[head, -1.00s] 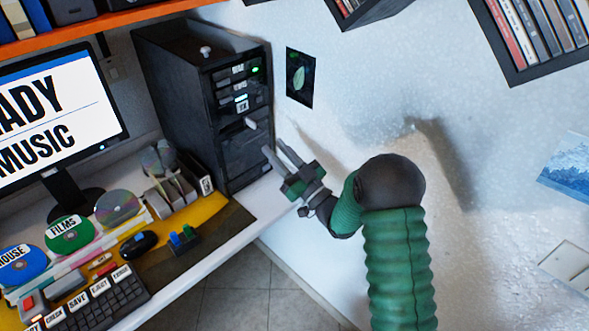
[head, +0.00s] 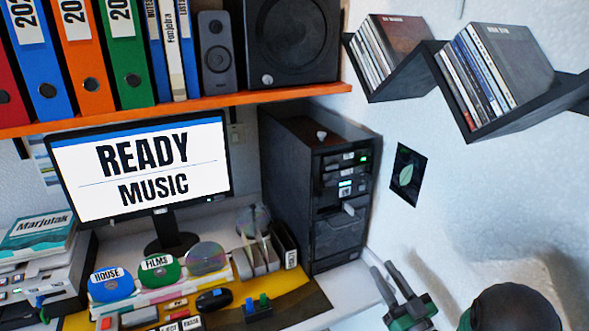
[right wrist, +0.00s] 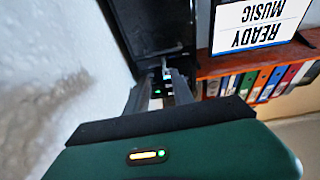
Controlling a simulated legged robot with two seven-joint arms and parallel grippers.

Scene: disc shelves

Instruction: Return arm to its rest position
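My right gripper (head: 382,266) shows at the lower right in the head view, in front of the white wall. Its two grey fingers stand apart with nothing between them. It is right of and below the black computer tower (head: 285,180), and appears apart from it. The right wrist view also shows the open fingers (right wrist: 162,82), with the dark tower (right wrist: 150,30) beyond them. My right arm's dark joint is partly cut off at the bottom edge. My left gripper is not in view.
The monitor (head: 140,170) reads "READY MUSIC". Labelled discs, including the green FILMS disc (head: 160,271), stand on the desk. An orange shelf (head: 200,108) holds binders and a speaker. A black zigzag wall shelf (head: 430,75) holds disc cases. Open space lies before the right wall.

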